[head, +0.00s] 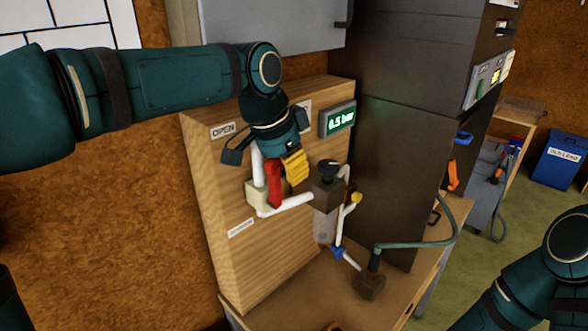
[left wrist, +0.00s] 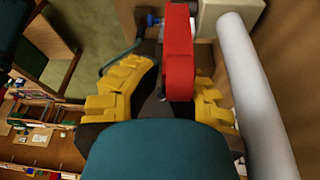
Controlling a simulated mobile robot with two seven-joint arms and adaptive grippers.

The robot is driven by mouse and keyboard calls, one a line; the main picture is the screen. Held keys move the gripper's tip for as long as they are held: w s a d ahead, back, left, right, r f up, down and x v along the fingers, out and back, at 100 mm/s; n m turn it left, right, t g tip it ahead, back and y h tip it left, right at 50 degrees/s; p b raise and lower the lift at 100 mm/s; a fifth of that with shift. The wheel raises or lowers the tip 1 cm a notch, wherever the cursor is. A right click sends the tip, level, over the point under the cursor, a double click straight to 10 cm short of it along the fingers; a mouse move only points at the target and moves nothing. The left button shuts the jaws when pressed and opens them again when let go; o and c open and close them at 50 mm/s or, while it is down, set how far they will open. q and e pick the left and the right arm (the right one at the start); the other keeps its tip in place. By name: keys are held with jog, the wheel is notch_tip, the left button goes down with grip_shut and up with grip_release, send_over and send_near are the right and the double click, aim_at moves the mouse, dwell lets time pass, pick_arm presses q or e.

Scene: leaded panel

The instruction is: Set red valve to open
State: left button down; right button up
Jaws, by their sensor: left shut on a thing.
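The red valve (head: 274,184) is on a white pipe with a pale valve body, mounted on a wooden panel. Its red handle stands roughly upright in the head view. The "OPEN" label (head: 223,131) is on the panel, up and left of it. My left gripper (head: 286,166), with yellow finger pads, is shut on the red handle from above. In the left wrist view the red handle (left wrist: 179,50) lies between the yellow pads of the gripper (left wrist: 176,92). The handle's gripped part is partly hidden. My right gripper is out of view; only my right arm shows at lower right.
A green display (head: 341,119) reads "0.5 bar". A black knob (head: 328,170) and a yellow-handled valve (head: 355,198) are close right of the red valve. A hose (head: 420,244) runs over the bench. A dark cabinet (head: 385,140) stands to the right. A lower label (head: 240,228) is unreadable.

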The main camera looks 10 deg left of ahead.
pick_arm(q)
jog(key=b, duration=0.1)
jog(key=s+t+b, duration=0.1)
jog(key=shift+s+a+r+h+b, duration=0.15)
jog(key=shift+s+a+h+b, duration=0.15)
jog(key=shift+a+h+b, duration=0.1)
dwell(0.3)
